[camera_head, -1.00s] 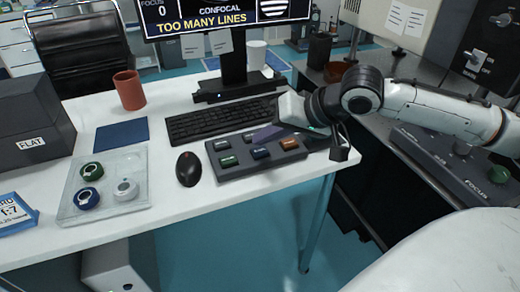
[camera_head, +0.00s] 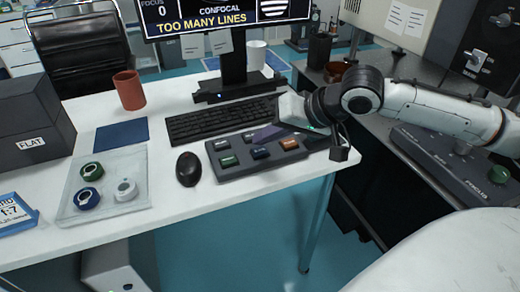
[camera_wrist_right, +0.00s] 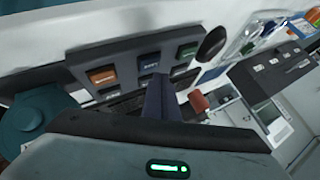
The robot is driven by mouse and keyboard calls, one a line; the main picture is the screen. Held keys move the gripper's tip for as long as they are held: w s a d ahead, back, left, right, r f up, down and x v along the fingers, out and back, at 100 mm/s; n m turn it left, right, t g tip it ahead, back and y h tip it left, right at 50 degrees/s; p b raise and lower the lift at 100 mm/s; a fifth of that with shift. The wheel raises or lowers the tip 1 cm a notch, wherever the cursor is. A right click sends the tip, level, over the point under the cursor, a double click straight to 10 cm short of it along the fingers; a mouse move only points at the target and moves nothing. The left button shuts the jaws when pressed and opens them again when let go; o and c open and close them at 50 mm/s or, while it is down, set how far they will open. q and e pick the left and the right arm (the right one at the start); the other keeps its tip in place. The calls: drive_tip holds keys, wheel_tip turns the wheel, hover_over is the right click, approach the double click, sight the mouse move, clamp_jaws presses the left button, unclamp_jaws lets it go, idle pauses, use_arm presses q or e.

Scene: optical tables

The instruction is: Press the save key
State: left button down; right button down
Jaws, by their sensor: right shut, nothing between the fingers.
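A dark grey key box (camera_head: 234,171) lies on the white desk, with two rows of coloured keys. Its near row has a green key (camera_head: 229,161), a blue key (camera_head: 260,152) and an orange key (camera_head: 289,144). The lettering is too small to tell which is the save key. My right gripper (camera_head: 257,137) is shut and empty, its dark fingers over the far row. In the right wrist view the fingers (camera_wrist_right: 155,85) hide part of that row beside the blue key (camera_wrist_right: 149,63). Contact cannot be told. My left gripper is not in view.
A keyboard (camera_head: 215,121) lies behind the key box, and a black mouse (camera_head: 188,168) to its left. A monitor (camera_head: 225,18) stands behind. A clear tray (camera_head: 103,211) with round parts and a red cup (camera_head: 129,90) are further left. The desk's front edge is close.

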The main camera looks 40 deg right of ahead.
sight(265, 153)
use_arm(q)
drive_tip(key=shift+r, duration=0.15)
use_arm(e)
drive_tip(key=shift+f, duration=0.1)
drive_tip(key=shift+f, duration=0.3)
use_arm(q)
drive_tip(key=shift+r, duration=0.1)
